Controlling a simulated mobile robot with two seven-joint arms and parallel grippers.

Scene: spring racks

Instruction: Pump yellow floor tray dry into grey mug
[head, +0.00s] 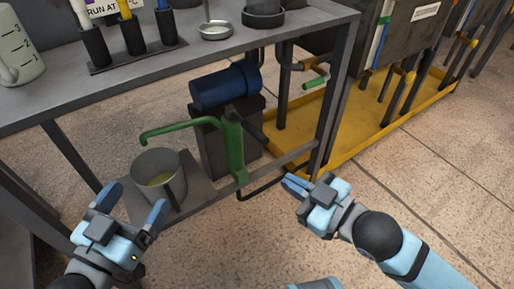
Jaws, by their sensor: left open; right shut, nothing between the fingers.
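The grey mug (146,181) stands upright on the bench's lower shelf, with its open top showing and something yellowish inside. A green pump (235,150) stands to its right, its curved spout (170,129) reaching over the mug. A black hose (262,191) runs from the pump's foot to the right. The yellow floor tray (345,153) lies on the floor under the racks; I cannot tell how much liquid it holds. My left gripper (132,208) is open and empty, in front of the mug. My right gripper (291,184) is shut and empty, right of the pump.
A blue motor (225,88) on a dark block sits behind the pump. The bench top (180,62) carries a holder of coloured-handled tools, a small dish (215,30) and a white jug (18,55). A bench leg (334,95) stands between pump and tray. Front right floor is clear.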

